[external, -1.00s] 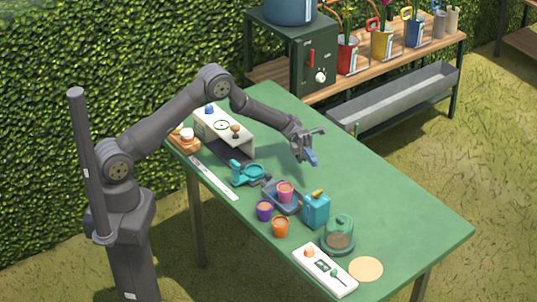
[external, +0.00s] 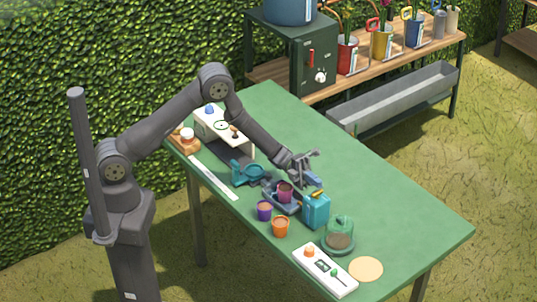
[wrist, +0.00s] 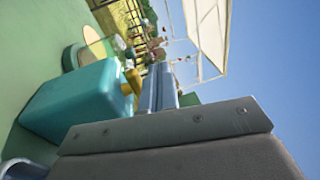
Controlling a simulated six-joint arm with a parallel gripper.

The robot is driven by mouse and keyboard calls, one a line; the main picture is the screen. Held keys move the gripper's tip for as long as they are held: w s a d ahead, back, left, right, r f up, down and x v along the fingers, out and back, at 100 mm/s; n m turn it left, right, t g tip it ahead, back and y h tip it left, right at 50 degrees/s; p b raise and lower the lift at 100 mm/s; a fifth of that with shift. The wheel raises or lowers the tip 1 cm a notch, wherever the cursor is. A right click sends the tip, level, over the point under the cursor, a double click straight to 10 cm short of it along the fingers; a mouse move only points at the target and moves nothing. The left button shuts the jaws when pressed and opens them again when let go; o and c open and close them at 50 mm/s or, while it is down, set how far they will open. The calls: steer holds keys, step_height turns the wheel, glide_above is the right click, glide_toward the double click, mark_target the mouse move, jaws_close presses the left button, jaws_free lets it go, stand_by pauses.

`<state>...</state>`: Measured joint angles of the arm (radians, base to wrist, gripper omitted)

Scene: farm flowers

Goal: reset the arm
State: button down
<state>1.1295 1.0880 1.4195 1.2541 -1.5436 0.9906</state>
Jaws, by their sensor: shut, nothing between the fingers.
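My gripper (external: 314,180) is shut and empty. It hangs above the green table (external: 390,208), just behind the tray with the pink cup and close to the teal can. In the wrist view its closed blue-grey fingers (wrist: 159,88) point away past the teal can (wrist: 78,100). My arm reaches from the left over the white box to this spot. Whether the fingers touch anything below cannot be told for certain, but they appear raised.
Near my gripper stand a pink cup (external: 285,192) in a grey-blue tray, the teal can (external: 316,211) and a glass cloche (external: 340,234). Purple (external: 264,210) and orange (external: 281,227) cups stand in front. The table's right and far parts are clear.

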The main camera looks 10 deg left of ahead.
steer(key=shift+s+d+r+n+t+h, duration=0.1)
steer(key=shift+s+r+n+t+h, duration=0.1)
steer(key=shift+s+n+t+h, duration=0.35)
steer(key=shift+s+d+r+n+t+h, duration=0.15)
steer(key=shift+s+n+t+h, duration=0.15)
steer(key=shift+s+h, duration=0.3)
steer(key=shift+s+r+n+t+h, duration=0.1)
steer(key=shift+s+n+t+h, duration=0.3)
steer(key=shift+n+t+h, duration=0.2)
steer(key=shift+s+a+n+t+h, duration=0.25)
steer(key=shift+s+n+t+h, duration=0.35)
steer(key=shift+n+t+h, duration=0.35)
steer(key=t, duration=0.1)
steer(key=n+t, duration=0.1)
steer(key=s+t, duration=0.1)
steer(key=shift+a+f+n, duration=0.25)
steer(key=shift+a+n, duration=0.05)
steer(key=shift+a, duration=0.1)
steer(key=shift+a+f+n+t, duration=0.8)
steer(key=shift+a+n+t, duration=0.55)
steer(key=shift+t, duration=0.95)
steer(key=n+t, duration=0.1)
steer(key=t, duration=0.2)
glide_toward(315, 195)
steer(key=shift+s+a+f, duration=0.1)
steer(key=shift+s+a, duration=0.25)
steer(key=shift+a, duration=0.35)
steer(key=shift+s+a+f, duration=0.1)
steer(key=shift+s+a, duration=0.3)
steer(key=shift+a, duration=0.3)
